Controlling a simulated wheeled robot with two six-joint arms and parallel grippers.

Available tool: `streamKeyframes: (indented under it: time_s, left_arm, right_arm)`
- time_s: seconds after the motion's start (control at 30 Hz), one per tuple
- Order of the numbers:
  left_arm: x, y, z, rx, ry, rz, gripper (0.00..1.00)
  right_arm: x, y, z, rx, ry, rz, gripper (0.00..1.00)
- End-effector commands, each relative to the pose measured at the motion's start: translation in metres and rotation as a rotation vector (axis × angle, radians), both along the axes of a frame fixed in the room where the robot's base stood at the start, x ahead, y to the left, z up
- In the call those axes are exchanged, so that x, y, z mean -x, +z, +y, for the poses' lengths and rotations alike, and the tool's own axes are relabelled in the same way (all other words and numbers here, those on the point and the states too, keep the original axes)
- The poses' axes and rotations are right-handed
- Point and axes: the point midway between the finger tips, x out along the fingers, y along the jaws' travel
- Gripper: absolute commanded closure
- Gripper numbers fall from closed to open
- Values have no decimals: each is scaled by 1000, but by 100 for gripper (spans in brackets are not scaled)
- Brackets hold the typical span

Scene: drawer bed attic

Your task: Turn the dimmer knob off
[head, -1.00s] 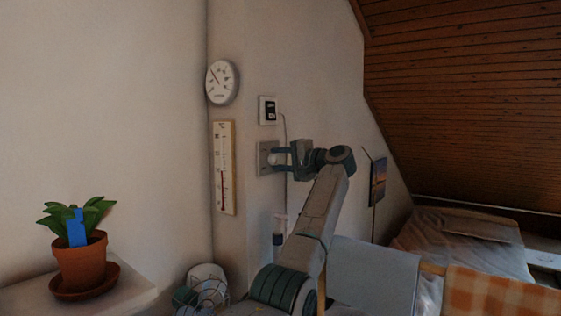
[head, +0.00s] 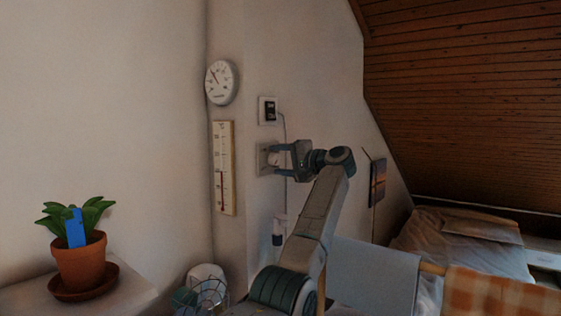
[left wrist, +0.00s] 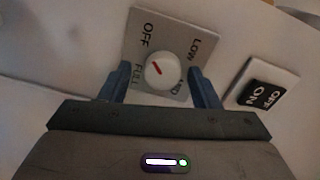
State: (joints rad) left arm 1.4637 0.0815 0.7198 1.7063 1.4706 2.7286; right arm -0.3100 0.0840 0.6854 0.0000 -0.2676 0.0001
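The dimmer is a grey square plate (left wrist: 145,20) lettered OFF, LOW, MID and FULL, with a round white knob (left wrist: 163,72). A short red mark lies left of the knob's middle, slanting toward the upper left in the left wrist view; I cannot tell which word it exactly meets. In the head view the plate (head: 262,158) is on the wall, partly hidden. My left gripper (head: 281,159) faces it, fingers on either side of the knob. In the left wrist view the gripper (left wrist: 158,80) is open, with visible gaps beside the knob. My right gripper is not in view.
A black ON/OFF rocker switch (left wrist: 266,96) is beside the dimmer plate. It shows above the plate in the head view (head: 269,110), with a cable. A dial gauge (head: 221,82) and a thermometer (head: 223,168) hang to the left. A potted plant (head: 81,262) stands lower left.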

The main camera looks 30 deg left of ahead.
Motion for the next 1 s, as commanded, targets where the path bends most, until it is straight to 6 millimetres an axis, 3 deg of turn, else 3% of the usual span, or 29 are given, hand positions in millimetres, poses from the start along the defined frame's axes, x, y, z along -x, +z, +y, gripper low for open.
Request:
streamKeyframes:
  time_s: [0.27,0.7,1.0]
  left_arm:
    - [1,0,-10,-1,-2,-1,43]
    - [6,2,-90,-1,-3,0,43]
    - [8,4,-108,-1,0,0,43]
  right_arm:
    - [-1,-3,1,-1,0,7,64]
    - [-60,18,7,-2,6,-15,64]
    - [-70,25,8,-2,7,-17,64]
